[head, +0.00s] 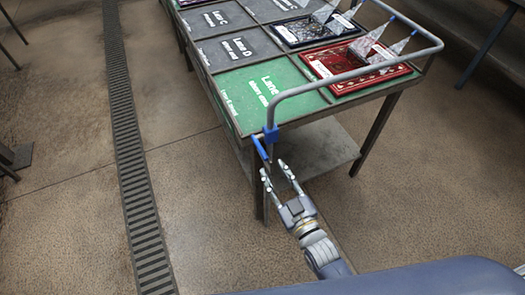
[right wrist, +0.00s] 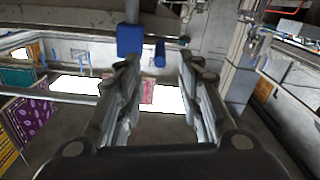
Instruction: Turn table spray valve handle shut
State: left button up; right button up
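The table spray valve is a blue block (head: 271,134) on the grey spray pipe (head: 345,76), at the table's near corner. Its blue handle (head: 260,148) slants down from the block, beside the pipe's lower end. My right gripper (head: 273,168) is open and empty just below the handle, its fingers pointing up toward it. In the right wrist view the valve block (right wrist: 130,40) and handle (right wrist: 160,54) show beyond the open fingertips (right wrist: 157,62), the handle roughly between them. Contact with the handle cannot be made out. My left gripper is not in view.
The table has marked lanes, with a bare green one (head: 268,92) nearest. A red patterned rug (head: 345,62) and a dark rug (head: 315,30) lie on it. A lower shelf (head: 318,147) and table legs stand close to my gripper. A drain grate (head: 135,180) crosses open floor.

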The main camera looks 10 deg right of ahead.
aim_at(256, 141)
jog(key=x, duration=0.9)
jog(key=shift+f+p, duration=0.1)
jog(key=shift+p, duration=0.2)
jog(key=shift+s, duration=0.1)
grip_shut()
